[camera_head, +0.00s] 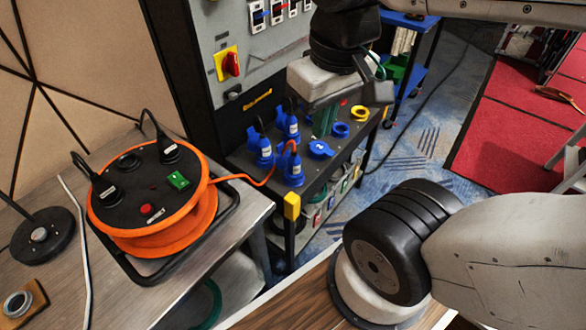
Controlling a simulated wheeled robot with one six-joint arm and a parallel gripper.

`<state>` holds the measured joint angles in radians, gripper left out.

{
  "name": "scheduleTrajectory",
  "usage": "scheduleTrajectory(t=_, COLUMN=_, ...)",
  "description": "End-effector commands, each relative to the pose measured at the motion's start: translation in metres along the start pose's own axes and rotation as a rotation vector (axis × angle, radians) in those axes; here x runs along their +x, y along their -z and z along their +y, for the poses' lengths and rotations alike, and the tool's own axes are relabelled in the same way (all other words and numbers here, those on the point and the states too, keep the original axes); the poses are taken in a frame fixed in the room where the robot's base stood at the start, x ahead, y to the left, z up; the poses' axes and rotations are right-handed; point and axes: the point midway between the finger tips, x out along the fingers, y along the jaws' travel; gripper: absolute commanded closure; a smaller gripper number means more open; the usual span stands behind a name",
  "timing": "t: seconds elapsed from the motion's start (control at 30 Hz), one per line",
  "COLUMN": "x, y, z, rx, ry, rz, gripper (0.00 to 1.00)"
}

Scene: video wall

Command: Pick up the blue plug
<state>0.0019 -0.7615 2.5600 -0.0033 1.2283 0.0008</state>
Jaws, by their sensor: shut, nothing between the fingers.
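Three blue plugs stand upright on the dark shelf top (335,170) of the cart at the centre: one at the left (264,152), one at the back (292,127) and one in front (293,170). The front one has an orange cable leading to the left. My gripper (323,130) is above the shelf, just right of the plugs, pointing down. Its greenish fingers look close together, with nothing seen between them. The fingertips are small and partly lost against the dark shelf, so I cannot tell their exact height.
Flat blue pieces (320,149) (340,130) and a yellow ring (360,114) lie near my gripper. An orange cable reel (150,205) is on the left table. A grey panel with a red switch (231,64) stands behind. A yellow corner post (292,206) marks the shelf's front.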

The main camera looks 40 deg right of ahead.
Motion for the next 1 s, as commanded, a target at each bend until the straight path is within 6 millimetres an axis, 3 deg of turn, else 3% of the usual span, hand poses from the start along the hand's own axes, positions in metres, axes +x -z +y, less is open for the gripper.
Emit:
scheduleTrajectory(t=0.1, x=0.0, y=0.0, z=0.0, rx=0.0, ry=0.0, rz=0.0, gripper=1.0)
scheduleTrajectory(t=0.13, x=0.0, y=0.0, z=0.0, rx=0.0, ry=0.0, rz=0.0, gripper=0.94)
scheduleTrajectory(t=0.33, x=0.013, y=0.004, z=0.005, rx=0.024, ry=-0.002, rz=-0.065, gripper=0.39)
scheduleTrajectory(t=0.37, x=0.017, y=0.005, z=0.007, rx=0.031, ry=-0.002, rz=-0.088, gripper=0.36)
scheduleTrajectory(t=0.67, x=0.079, y=0.05, z=0.029, rx=0.065, ry=0.011, rz=-0.291, gripper=0.36)
scheduleTrajectory(t=0.87, x=0.138, y=0.087, z=0.049, rx=0.016, ry=0.036, rz=-0.344, gripper=0.36)
scheduleTrajectory(t=1.0, x=0.188, y=0.11, z=0.065, rx=-0.046, ry=0.057, rz=-0.354, gripper=0.36)
